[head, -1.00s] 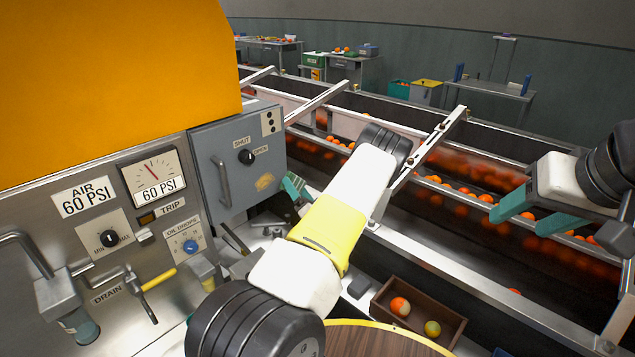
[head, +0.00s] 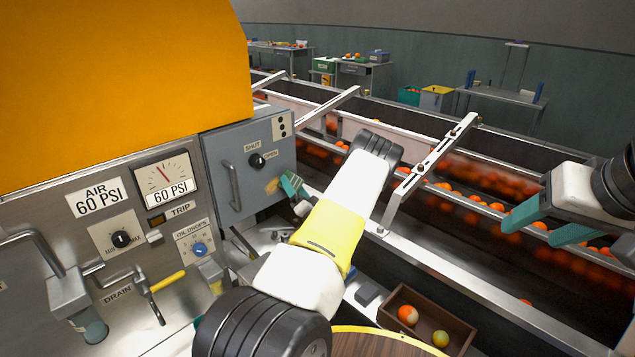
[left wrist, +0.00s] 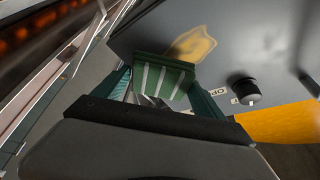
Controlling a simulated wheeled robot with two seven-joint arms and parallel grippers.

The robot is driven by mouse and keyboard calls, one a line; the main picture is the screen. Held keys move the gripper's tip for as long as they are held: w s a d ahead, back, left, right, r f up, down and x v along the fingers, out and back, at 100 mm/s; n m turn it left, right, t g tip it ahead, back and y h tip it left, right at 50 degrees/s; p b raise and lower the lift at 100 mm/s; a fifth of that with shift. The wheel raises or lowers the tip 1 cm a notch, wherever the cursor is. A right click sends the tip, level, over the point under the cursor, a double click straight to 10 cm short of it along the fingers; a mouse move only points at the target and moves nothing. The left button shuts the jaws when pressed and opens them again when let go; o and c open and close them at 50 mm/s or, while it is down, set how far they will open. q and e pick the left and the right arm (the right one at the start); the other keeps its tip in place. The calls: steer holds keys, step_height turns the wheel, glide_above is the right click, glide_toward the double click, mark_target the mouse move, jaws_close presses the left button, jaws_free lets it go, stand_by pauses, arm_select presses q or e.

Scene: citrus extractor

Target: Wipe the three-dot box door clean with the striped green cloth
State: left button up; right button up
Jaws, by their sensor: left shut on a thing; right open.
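The three-dot box door (head: 230,180) is the grey door with a handle, a SHUT/OPEN knob and a three-dot plate (head: 282,125). A yellow-brown smear (head: 272,186) marks its lower right; it also shows in the left wrist view (left wrist: 192,43). My left gripper (head: 291,184) is at the door's lower right edge, just right of the smear. It is shut on the striped green cloth, which shows in the left wrist view (left wrist: 165,76) just below the smear. I cannot tell if the cloth touches the door. My right gripper (head: 540,225) is open and empty over the conveyor.
A conveyor carrying oranges (head: 470,205) runs along the right. A wooden tray (head: 430,310) with two fruits sits at the lower right. The knob (head: 256,161) and handle (head: 232,186) stick out from the door. Gauges and valves fill the panel at left.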

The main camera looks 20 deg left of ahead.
mark_target(263, 189)
arm_select(q)
steer(key=shift+w+a, duration=0.35)
steer(key=shift+a, duration=0.55)
stand_by(0.5)
steer(key=shift+s+a, duration=0.3)
steer(key=shift+s, duration=0.5)
steer(key=shift+s+a, duration=0.25)
steer(key=shift+s, duration=0.55)
steer(key=shift+s+a, duration=0.5)
steer(key=shift+s, duration=0.5)
steer(key=shift+s+a, duration=0.45)
steer(key=shift+s, duration=0.55)
steer(key=shift+s+a, duration=0.5)
steer(key=shift+s, duration=0.5)
steer(key=shift+w+d, duration=0.5)
steer(key=shift+w, duration=0.55)
steer(key=shift+w+d, duration=0.45)
steer(key=shift+w, duration=0.55)
steer(key=shift+w+d, duration=0.5)
steer(key=shift+w, duration=0.55)
steer(key=shift+w+d, duration=0.25)
steer(key=shift+w, duration=0.55)
steer(key=shift+w+d, duration=0.25)
steer(key=shift+w, duration=0.5)
steer(key=shift+d, duration=0.1)
